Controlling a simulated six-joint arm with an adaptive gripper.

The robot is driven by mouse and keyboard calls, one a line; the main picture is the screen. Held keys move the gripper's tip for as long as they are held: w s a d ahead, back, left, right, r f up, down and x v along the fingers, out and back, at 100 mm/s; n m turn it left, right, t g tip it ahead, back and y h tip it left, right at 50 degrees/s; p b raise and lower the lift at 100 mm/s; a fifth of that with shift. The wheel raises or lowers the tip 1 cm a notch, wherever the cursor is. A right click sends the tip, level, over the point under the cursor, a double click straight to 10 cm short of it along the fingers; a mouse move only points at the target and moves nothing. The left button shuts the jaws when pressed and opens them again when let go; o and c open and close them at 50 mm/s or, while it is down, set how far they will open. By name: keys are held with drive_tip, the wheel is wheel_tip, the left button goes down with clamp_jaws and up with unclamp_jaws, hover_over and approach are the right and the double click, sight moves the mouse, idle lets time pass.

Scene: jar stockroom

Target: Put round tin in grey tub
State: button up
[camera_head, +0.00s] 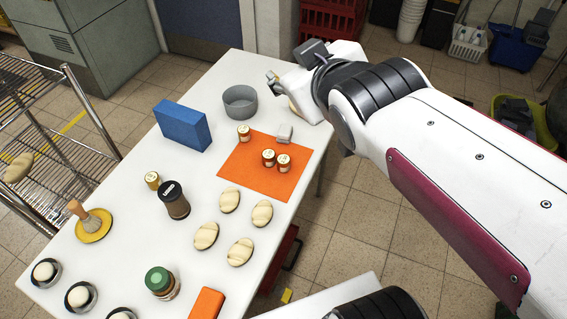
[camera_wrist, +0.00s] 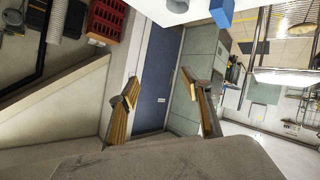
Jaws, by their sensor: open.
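The grey tub (camera_head: 240,102) stands upright near the far end of the white table and looks empty. I cannot pick out the round tin with certainty. Small amber jars with pale lids (camera_head: 244,133) stand on the same mat. My gripper (camera_head: 273,84) is above the far right of the table, beyond the tub and apart from it. In the wrist view my gripper (camera_wrist: 162,88) is open, with nothing between its fingers.
A blue box (camera_head: 182,126) stands left of the mat. A wire rack (camera_head: 70,150) is at left.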

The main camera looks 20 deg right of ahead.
drive_tip(key=w+a+r+n+t+y, duration=0.25)
drive_tip(key=w+n, duration=0.25)
drive_tip(key=w, duration=0.7)
drive_tip(key=w+f+n+y, duration=0.3)
drive_tip(key=w+f, duration=0.1)
drive_tip(key=m+t+y, duration=0.1)
drive_tip(key=m+y, duration=0.2)
drive_tip(key=m, duration=0.4)
approach(289, 164)
drive_tip(key=shift+h+x, duration=0.25)
drive_tip(key=shift+x, duration=0.65)
drive_tip(key=shift+a, duration=0.25)
drive_tip(key=shift+x, duration=1.25)
drive_tip(key=shift+w, duration=0.1)
